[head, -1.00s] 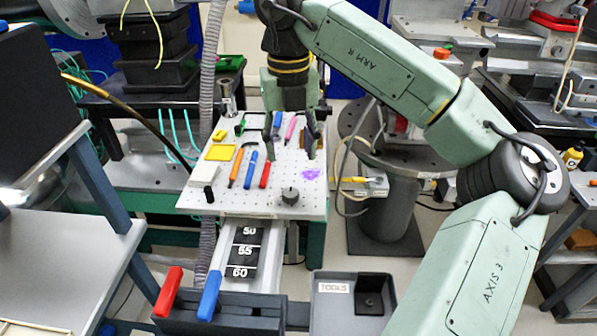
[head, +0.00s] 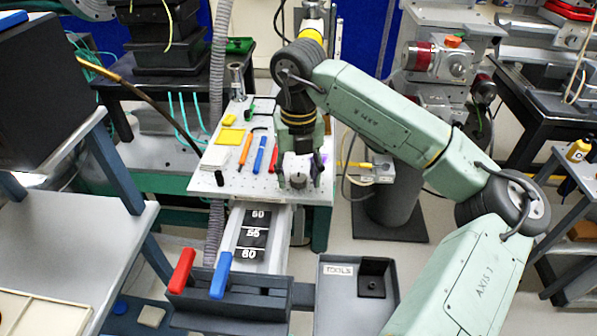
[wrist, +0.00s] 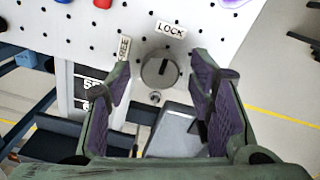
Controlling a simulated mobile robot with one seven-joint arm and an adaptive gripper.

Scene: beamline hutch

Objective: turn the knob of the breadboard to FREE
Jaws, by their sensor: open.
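The breadboard (head: 232,183) is a white plate with rows of holes. Its grey round knob (wrist: 158,72) sits near the board's front edge, with a dark pointer mark aimed roughly at the LOCK label (wrist: 171,30). The FREE label (wrist: 124,48) is to the left of LOCK in the wrist view. My gripper (head: 298,176) is open and points down over the knob. In the wrist view one finger is left of the knob and one is right, with gaps on both sides. The fingers partly hide the knob in the head view.
Orange, blue and red pens (head: 259,154) lie on the board left of my gripper, near a yellow pad (head: 230,137). A numbered strip (head: 254,233) and a rack with red and blue handles (head: 220,274) stand in front. A TOOLS tray (head: 338,305) is at front right.

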